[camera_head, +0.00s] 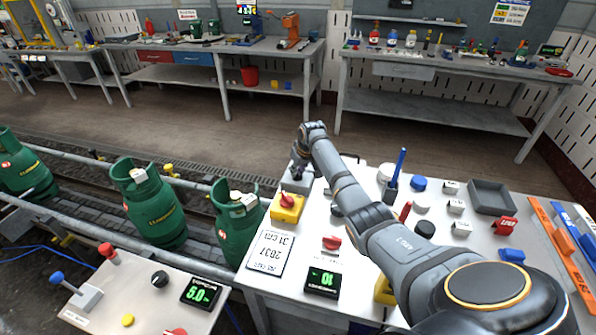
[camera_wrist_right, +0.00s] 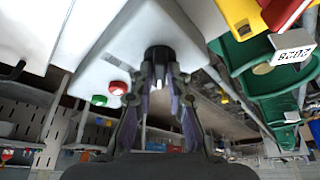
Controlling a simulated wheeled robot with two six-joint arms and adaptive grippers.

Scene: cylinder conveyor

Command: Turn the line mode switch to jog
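My right gripper (camera_head: 298,167) is at the small grey control box (camera_head: 290,184) at the table's back left corner. In the right wrist view a black knob (camera_wrist_right: 160,53) sits on the face of this box (camera_wrist_right: 105,62). My right gripper (camera_wrist_right: 160,72) has its fingertips drawn together at the knob, one on each side, and looks shut on it. The knob's pointer and the mode labels cannot be read. A red button (camera_wrist_right: 118,88) and a green button (camera_wrist_right: 99,100) are beside the knob on the box. My left gripper is not in view.
A yellow box with a red switch (camera_head: 288,202) stands just in front of the grey box. Green gas cylinders (camera_head: 155,205) stand on the conveyor to the left. A digital display (camera_head: 322,282) and several small items are on the white table (camera_head: 262,290).

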